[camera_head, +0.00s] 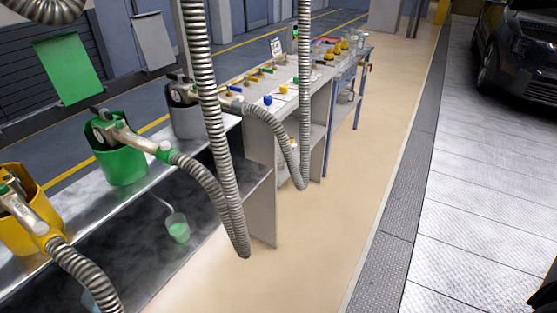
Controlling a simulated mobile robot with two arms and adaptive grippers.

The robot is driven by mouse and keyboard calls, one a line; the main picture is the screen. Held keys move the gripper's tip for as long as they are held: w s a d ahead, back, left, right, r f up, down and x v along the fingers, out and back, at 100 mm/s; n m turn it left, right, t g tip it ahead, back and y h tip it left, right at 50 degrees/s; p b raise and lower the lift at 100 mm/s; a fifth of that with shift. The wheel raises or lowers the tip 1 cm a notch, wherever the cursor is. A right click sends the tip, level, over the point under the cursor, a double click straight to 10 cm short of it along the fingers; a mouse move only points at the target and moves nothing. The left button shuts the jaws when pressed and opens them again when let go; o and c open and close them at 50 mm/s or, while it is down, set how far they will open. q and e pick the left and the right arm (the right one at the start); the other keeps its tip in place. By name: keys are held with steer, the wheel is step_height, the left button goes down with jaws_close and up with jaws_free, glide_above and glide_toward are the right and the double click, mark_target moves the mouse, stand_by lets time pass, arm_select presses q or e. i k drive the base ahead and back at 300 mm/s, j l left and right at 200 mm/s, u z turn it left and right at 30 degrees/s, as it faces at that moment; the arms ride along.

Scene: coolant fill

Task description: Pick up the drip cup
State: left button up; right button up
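A small clear drip cup (178,229) with green in it stands on the dark lower shelf, below and right of the green nozzle holder. A thin pale handle or strip runs from it up to the left. Part of another clear cup (97,301) shows at the bottom left, mostly hidden by a hose. Neither of my grippers can be made out in this view. A dark piece with an orange edge shows at the bottom right corner; I cannot tell what it is.
Ribbed hoses (222,150) hang in front of the bench. Nozzles sit in yellow (38,210), green (122,165) and grey (187,120) holders. A tool table (335,70) stands farther back. The tan floor (330,230) right of the bench is clear; a car (520,50) is at the upper right.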

mark_target(281, 161)
steer(key=i+l+u, duration=0.15)
steer(key=u, duration=0.35)
steer(key=i+l+u, duration=0.1)
steer(key=l+u, duration=0.15)
steer(key=u, duration=0.2)
steer(key=i+l+u, duration=0.1)
steer(key=l+u, duration=0.15)
steer(key=u, duration=0.25)
